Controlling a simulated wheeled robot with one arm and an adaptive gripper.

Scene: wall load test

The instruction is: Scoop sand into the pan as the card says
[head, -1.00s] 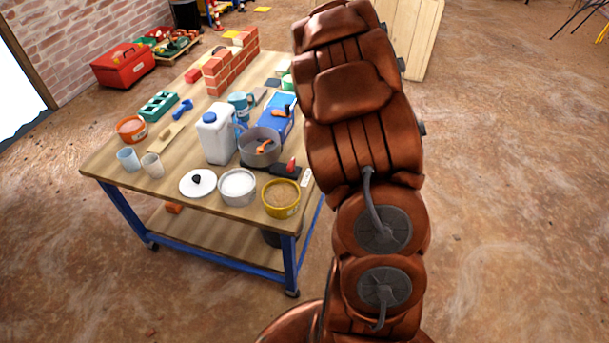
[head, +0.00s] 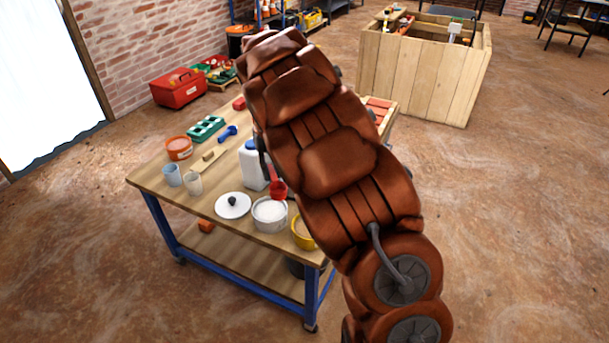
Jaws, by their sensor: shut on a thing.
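A yellow tub (head: 301,236) of tan sand stands at the table's front right, partly behind my arm. A pale tub (head: 268,218) with white contents stands left of it. My gripper (head: 266,166) shows only as a dark sliver at my arm's left edge, above these tubs. A red scoop-like thing (head: 278,189) hangs just below it, in front of the white jug, and appears held in it. The fingertips are mostly hidden. My arm hides the grey pan and the card.
On the wooden table (head: 160,181) are a white jug (head: 252,170), a white lid (head: 233,205), two cups (head: 194,183), an orange tub (head: 179,148), a green mould (head: 206,128) and a blue scoop (head: 228,132). A wooden crate (head: 415,85) stands behind.

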